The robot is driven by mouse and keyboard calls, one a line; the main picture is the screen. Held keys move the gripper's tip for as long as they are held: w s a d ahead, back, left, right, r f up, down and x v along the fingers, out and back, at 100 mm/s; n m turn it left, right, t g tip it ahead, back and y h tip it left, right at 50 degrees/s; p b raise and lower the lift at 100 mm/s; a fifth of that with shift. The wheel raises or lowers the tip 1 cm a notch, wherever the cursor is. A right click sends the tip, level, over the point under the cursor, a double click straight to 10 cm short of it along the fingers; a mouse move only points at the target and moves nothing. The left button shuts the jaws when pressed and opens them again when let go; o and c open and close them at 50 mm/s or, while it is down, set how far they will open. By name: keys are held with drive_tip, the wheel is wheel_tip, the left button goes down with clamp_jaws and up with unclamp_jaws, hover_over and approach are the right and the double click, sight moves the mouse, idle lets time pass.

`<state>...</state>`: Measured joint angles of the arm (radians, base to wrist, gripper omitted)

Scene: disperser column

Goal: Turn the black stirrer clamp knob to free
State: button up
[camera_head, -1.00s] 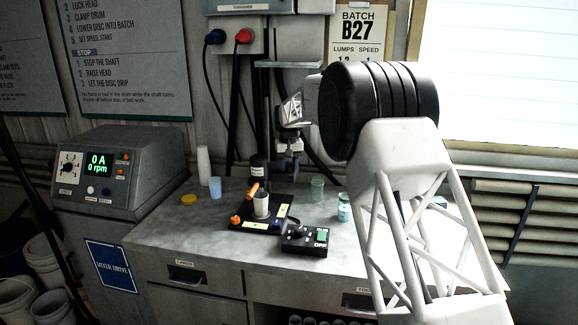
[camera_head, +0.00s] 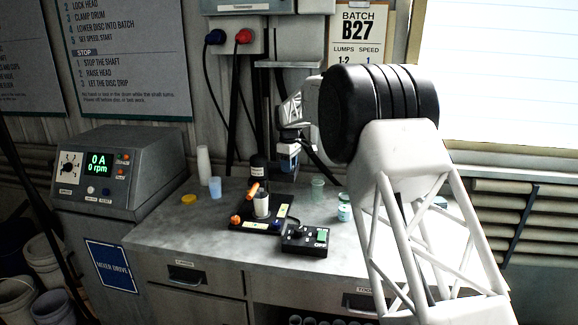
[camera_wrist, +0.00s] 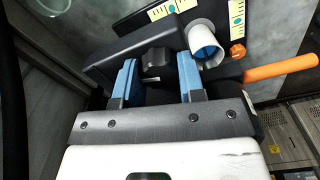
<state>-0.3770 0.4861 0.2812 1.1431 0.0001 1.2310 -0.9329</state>
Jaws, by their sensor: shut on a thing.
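The black stirrer clamp knob (camera_wrist: 155,62) is between the two blue fingers of my gripper (camera_wrist: 158,84) in the wrist view. My gripper is shut on it, with one finger on each side; the fingertip contact is partly hidden. In the head view my gripper (camera_head: 288,158) is up beside the black stirrer column (camera_head: 258,166), and the knob cannot be made out there. The small stirrer stand's dark base (camera_head: 240,221) is on the bench, with a pale beaker (camera_head: 261,206) on it. An orange handle (camera_wrist: 280,68) sticks out at right in the wrist view.
A blue cup (camera_head: 215,187), a yellow lid (camera_head: 188,199) and small jars (camera_head: 344,208) are on the bench. The mixer drive unit (camera_head: 115,170) stands at left.

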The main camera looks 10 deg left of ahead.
drive_tip(key=shift+n, duration=1.5)
drive_tip(key=o, duration=0.9)
drive_tip(key=shift+r, duration=0.1)
drive_tip(key=shift+r, duration=3.75)
drive_tip(key=shift+d+r, duration=0.1)
